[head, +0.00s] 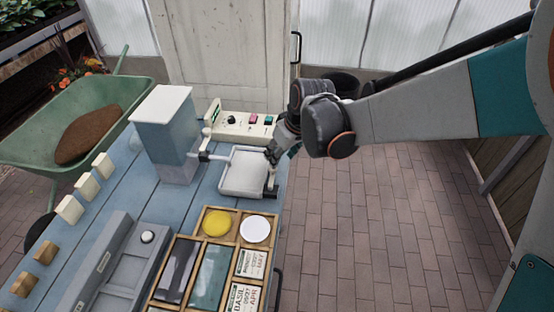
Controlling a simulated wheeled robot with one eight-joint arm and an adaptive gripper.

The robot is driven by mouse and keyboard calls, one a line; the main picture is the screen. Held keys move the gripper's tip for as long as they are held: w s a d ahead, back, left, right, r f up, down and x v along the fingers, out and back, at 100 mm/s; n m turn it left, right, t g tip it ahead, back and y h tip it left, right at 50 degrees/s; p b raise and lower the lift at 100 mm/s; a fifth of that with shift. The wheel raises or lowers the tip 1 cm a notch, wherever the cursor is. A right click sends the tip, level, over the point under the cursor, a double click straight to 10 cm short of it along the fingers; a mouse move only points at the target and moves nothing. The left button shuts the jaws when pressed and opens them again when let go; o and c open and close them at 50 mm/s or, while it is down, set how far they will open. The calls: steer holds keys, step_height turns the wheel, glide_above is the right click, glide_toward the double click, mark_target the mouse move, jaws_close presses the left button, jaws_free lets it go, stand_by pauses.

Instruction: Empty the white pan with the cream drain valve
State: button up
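The white pan (243,174) is a shallow square tray on the blue table, right of the grey-blue tower. Its inside looks pale, and I cannot tell what it holds. My gripper (272,155) reaches in from the right at the pan's far right corner. Its fingers are small and partly hidden, so contact and opening are unclear.
The tower (163,135) and a cream control panel (241,122) with a knob and coloured buttons stand close around the pan. A wooden organiser (210,246) with yellow and white discs sits in front. A green wheelbarrow (110,98) is at left. Brick floor lies open at right.

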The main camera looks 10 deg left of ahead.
steer(key=shift+v, duration=1.9)
